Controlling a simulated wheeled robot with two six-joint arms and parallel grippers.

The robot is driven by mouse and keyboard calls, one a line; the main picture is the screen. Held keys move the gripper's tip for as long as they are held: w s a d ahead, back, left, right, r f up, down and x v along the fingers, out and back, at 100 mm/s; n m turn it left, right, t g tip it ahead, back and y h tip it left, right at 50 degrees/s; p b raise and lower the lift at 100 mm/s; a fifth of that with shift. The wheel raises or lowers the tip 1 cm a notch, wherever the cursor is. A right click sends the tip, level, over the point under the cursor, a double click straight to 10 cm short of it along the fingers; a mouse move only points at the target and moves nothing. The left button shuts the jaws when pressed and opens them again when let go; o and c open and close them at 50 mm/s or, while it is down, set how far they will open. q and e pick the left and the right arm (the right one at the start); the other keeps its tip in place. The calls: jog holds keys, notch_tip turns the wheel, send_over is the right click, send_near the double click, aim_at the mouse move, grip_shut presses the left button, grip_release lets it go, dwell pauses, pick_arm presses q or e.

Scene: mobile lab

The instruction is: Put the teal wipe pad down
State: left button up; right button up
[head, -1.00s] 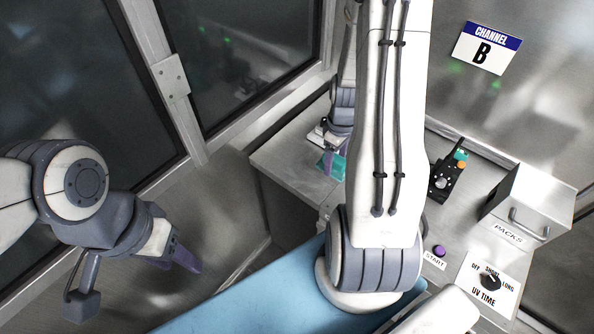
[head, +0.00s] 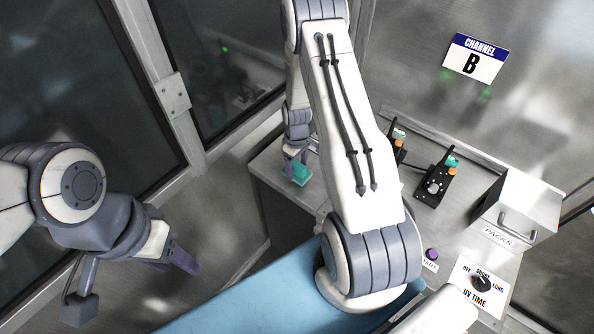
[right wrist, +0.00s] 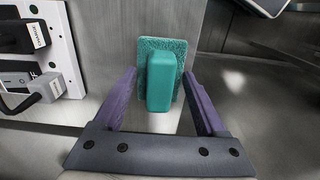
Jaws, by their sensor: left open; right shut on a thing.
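The teal wipe pad (head: 296,174) is at the left end of the steel counter in the head view, below my right gripper (head: 294,158). In the right wrist view the pad (right wrist: 162,82) has a flat textured plate and a raised block handle. It sits between the purple fingers of my right gripper (right wrist: 160,75), which is shut on it. I cannot tell whether its underside touches the counter. My left gripper (head: 178,266) is open and empty at the lower left, away from the counter.
The steel counter (head: 275,190) ends close beside the pad. Black handheld devices (head: 435,184), a packs box (head: 516,212), a purple start button (head: 432,254) and a UV time dial (head: 481,283) stand to the right. A panel with black handles (right wrist: 35,55) lies left of the pad in the wrist view.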

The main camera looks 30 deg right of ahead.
aim_at(297, 174)
notch_tip(297, 174, down, 3)
jog(key=shift+r+p, duration=0.1)
jog(key=shift+p, duration=0.6)
jog(key=shift+f, duration=0.2)
jog(key=o, duration=1.5)
jog(key=shift+f, duration=0.1)
jog(key=shift+o, duration=0.2)
jog(key=shift+f, duration=0.1)
